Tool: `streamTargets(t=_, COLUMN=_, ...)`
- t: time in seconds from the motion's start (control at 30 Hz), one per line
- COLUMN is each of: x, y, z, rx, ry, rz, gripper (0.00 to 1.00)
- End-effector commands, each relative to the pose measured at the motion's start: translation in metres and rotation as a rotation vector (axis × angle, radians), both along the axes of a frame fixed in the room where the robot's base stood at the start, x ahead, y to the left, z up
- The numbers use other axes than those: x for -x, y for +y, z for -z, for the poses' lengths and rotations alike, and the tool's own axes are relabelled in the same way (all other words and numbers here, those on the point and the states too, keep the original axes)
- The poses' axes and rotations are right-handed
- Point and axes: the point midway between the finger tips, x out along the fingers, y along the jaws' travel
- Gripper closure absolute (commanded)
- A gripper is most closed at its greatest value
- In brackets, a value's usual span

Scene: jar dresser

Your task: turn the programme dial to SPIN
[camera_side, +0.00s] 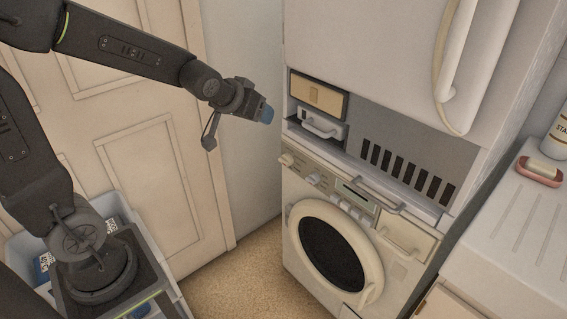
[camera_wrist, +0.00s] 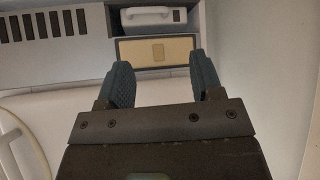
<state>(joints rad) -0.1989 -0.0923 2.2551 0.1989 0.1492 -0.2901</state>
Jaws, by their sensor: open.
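The washing machine (camera_side: 292,215) stands under a white upper unit, with a round door in its front. My gripper (camera_side: 266,115) is in the air up and left of the knobs, apart from the machine. In the wrist view my gripper (camera_wrist: 163,78) has its two blue fingers spread, with nothing between them. No knob shows in the wrist view.
A tan panel (camera_side: 318,95) and a white handled drawer (camera_side: 320,125) sit above the control panel, beside a slotted grille (camera_side: 405,170). A long handle (camera_side: 380,192) juts out near the controls. A counter with a soap dish (camera_side: 540,172) is at right. The space before the machine is clear.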

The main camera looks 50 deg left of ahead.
Motion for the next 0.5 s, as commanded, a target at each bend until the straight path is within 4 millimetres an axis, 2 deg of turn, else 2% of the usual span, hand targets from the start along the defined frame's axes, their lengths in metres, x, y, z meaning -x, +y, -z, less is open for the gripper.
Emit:
streamTargets(t=0.03, x=-0.02, y=0.013, z=0.015, rx=0.01, ry=-0.027, rz=-0.021, gripper=0.35)
streamTargets(t=0.13, x=-0.053, y=0.036, z=0.039, rx=0.036, ry=-0.107, rz=-0.047, gripper=0.25)
streamTargets(t=0.2, x=-0.073, y=0.051, z=0.058, rx=0.06, ry=-0.163, rz=-0.06, gripper=0.25)
streamTargets(t=0.33, x=-0.102, y=0.077, z=0.1, rx=0.122, ry=-0.266, rz=-0.074, gripper=0.25)
streamTargets(t=0.5, x=-0.12, y=0.105, z=0.162, rx=0.235, ry=-0.399, rz=-0.081, gripper=0.25)
